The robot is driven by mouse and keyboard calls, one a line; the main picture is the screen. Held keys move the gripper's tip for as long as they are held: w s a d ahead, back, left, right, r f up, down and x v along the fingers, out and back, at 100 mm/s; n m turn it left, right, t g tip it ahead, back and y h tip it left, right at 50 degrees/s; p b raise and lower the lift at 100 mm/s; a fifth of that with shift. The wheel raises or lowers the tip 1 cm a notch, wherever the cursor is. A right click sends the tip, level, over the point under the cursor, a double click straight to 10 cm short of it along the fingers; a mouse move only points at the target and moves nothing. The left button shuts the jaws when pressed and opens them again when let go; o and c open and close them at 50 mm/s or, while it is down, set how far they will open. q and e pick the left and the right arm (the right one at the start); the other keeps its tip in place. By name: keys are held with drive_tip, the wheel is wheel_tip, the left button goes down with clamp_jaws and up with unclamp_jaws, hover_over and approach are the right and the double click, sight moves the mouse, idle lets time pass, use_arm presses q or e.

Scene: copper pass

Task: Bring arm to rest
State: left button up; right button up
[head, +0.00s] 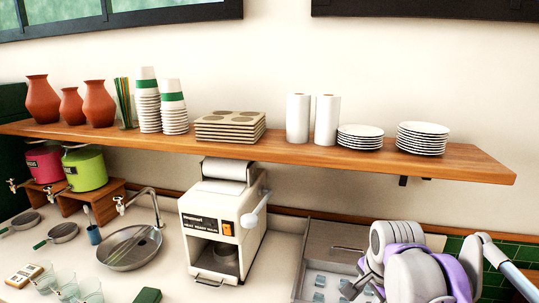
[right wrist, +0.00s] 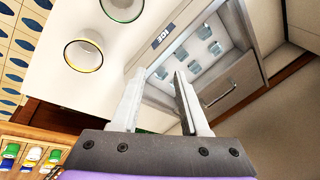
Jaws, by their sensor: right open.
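My right arm comes in at the lower right of the head view, grey-white with purple parts. Its gripper (right wrist: 160,76) shows in the right wrist view with two pale fingers apart and nothing between them. It is over or near a metal bin labelled ICE (right wrist: 168,38), with several ice cubes inside. That bin (head: 312,246) also shows in the head view, partly hidden by my right arm. I cannot tell the gap between the fingers and the bin. My left gripper is in neither view.
A wooden shelf (head: 290,150) with cups, plates and rolls spans above the counter. A white machine with a crank (head: 222,215) stands left of the bin. A round sink (head: 130,247) and several glasses (head: 65,280) are farther left. Two round rims, one a yellow-edged cup (right wrist: 84,55), lie near the gripper.

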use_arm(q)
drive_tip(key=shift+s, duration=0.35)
use_arm(e)
drive_tip(key=s+a+f+n+t, duration=0.1)
drive_tip(key=s+f+n, duration=0.5)
drive_tip(key=s+f, duration=0.2)
drive_tip(key=s+a+f+n+t, duration=0.1)
drive_tip(key=s+a+f+n, duration=0.1)
drive_tip(key=s+f+n, duration=0.5)
drive_tip(key=s+f, duration=0.1)
drive_tip(key=s, duration=0.1)
drive_tip(key=shift+s+a, duration=0.3)
drive_tip(key=shift+s, duration=0.05)
